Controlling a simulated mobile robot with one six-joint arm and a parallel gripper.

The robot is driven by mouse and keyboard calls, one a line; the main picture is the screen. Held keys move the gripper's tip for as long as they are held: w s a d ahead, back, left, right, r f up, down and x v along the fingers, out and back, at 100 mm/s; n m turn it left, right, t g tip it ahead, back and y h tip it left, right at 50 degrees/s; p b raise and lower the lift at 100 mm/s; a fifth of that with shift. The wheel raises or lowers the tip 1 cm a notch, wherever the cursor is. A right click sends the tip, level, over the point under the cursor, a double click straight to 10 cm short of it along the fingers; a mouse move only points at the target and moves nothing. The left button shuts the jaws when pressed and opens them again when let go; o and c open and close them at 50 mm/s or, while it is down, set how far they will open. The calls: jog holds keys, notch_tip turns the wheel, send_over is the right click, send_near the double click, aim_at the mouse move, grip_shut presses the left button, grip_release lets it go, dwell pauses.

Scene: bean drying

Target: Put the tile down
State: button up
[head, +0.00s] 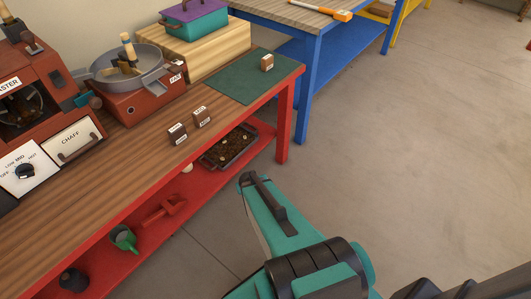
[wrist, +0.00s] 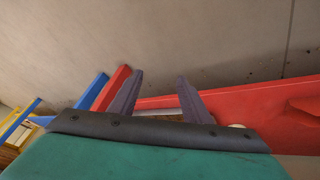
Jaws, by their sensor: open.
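Two small dark tiles with pale lettered labels, a left one (head: 177,134) and a right one (head: 202,117), stand side by side and apart on the wooden bench top (head: 128,165) in the head view. A lighter brown tile or block (head: 267,63) with a small label stands on the dark green mat (head: 232,82) at the bench's far end. My gripper (wrist: 160,78) shows in the wrist view with its two dark fingers apart and nothing between them. It is over the red bench frame and floor, away from the tiles. No tile shows in the wrist view.
A tray of dark beans (head: 229,148), a red tool (head: 164,209) and a green mug (head: 123,238) sit on the red lower shelf. A red roaster (head: 35,90) and a round cooling pan (head: 125,65) stand on the bench. The floor at right is clear.

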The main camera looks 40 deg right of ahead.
jog(key=s+a+f+n+g+y, duration=0.2)
jog(key=s+a+g, duration=0.2)
jog(key=s+a, duration=0.7)
jog(key=s+a+f+n+g+y, duration=0.1)
jog(key=s+a+g, duration=0.4)
jog(key=s+a, duration=0.6)
jog(key=s+n, duration=0.1)
jog(key=s, duration=0.1)
jog(key=shift+s+a+f+y, duration=0.3)
jog(key=shift+s+f+y, duration=0.05)
jog(key=shift+y, duration=0.05)
jog(key=shift+c, duration=0.2)
jog(key=shift+c, duration=1.4)
jog(key=shift+a, duration=0.1)
